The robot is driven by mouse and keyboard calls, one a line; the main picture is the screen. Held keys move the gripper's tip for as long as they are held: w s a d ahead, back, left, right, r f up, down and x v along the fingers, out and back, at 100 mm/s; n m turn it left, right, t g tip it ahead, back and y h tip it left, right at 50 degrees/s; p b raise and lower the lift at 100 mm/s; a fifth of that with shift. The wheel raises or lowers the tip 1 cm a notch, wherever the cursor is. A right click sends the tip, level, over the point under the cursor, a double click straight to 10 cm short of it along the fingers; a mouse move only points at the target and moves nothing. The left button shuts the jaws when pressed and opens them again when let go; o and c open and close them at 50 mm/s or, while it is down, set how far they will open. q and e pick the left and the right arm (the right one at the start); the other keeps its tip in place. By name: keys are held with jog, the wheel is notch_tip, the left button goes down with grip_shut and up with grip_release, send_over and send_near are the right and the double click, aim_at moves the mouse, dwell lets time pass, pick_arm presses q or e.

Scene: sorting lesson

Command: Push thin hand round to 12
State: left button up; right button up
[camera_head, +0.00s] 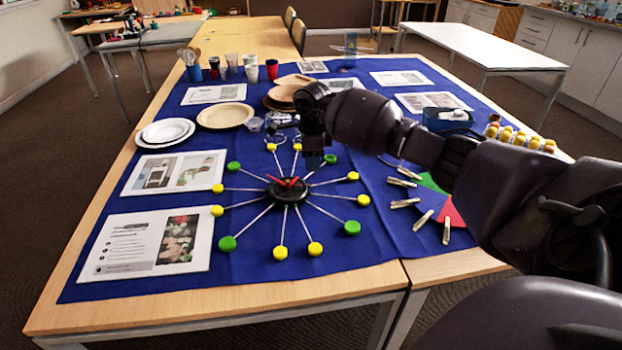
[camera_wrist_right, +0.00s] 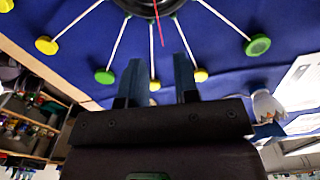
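A spoked clock lies on the blue cloth, with a black hub (camera_head: 289,191) and yellow and green knobs around it. Short red hands (camera_head: 287,182) spread from the hub in a narrow V toward the far side. In the right wrist view a thin red hand (camera_wrist_right: 157,22) runs from the hub toward the space between my fingers. My right gripper (camera_head: 314,160) is over the far side of the clock, near the far knobs. In its wrist view the two fingers (camera_wrist_right: 159,75) stand apart with no object gripped. Contact with the hand cannot be told. My left gripper is out of view.
Plates (camera_head: 226,115) and cups (camera_head: 251,73) stand beyond the clock. Printed sheets (camera_head: 147,245) lie to the left. A coloured fan with clothespins (camera_head: 423,220) lies right of the clock, below my right arm. Bare cloth lies in front of the clock.

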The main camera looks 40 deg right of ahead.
aim_at(301, 184)
notch_tip(301, 184, down, 6)
jog(key=shift+b, duration=0.45)
jog(key=shift+c, duration=0.4)
grip_shut()
